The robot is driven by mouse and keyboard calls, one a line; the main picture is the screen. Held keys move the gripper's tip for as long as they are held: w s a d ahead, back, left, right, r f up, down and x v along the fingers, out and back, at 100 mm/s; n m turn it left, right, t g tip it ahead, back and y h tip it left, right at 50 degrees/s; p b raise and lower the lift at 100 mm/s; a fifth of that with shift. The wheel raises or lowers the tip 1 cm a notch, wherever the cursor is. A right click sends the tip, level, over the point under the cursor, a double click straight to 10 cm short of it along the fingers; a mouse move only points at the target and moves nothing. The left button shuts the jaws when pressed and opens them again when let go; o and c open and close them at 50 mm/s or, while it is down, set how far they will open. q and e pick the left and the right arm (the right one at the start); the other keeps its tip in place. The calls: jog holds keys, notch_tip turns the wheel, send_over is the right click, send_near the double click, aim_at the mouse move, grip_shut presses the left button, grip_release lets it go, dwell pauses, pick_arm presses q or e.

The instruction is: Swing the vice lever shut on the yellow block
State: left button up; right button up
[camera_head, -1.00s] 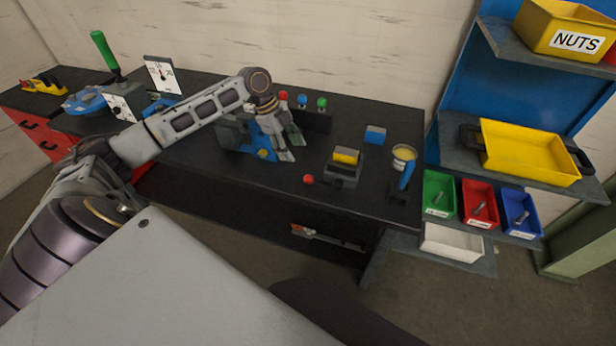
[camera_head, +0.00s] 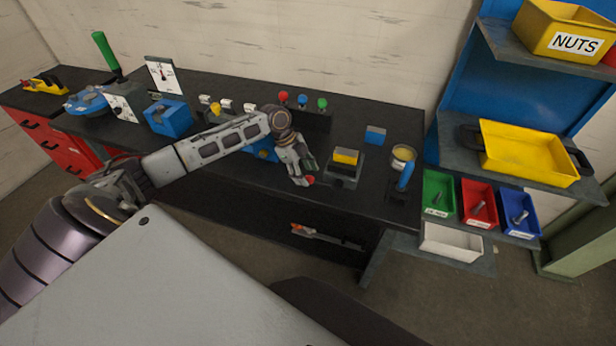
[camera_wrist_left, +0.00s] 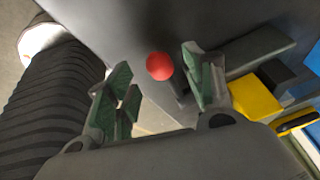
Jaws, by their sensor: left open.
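The vice (camera_head: 345,172) stands near the front edge of the dark bench, with the yellow block (camera_head: 346,157) in it. In the left wrist view the yellow block (camera_wrist_left: 255,97) is right of the fingers. The lever's red ball knob (camera_head: 310,181) shows just by my left gripper (camera_head: 303,177), left of the vice. In the left wrist view the red knob (camera_wrist_left: 159,66) appears between the two green-padded fingers of my open left gripper (camera_wrist_left: 156,74). I cannot tell whether a finger touches it. Most of the lever's rod is hidden. My right gripper is not in view.
A blue block (camera_head: 375,135) lies behind the vice. A cup with yellow contents (camera_head: 403,156) and a blue upright handle (camera_head: 406,177) stand to its right. Shelves with bins (camera_head: 525,152) stand at right.

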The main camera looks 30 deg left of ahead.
pick_arm(q)
jog(key=shift+x, duration=1.3)
jog(key=shift+c, duration=0.3)
grip_shut()
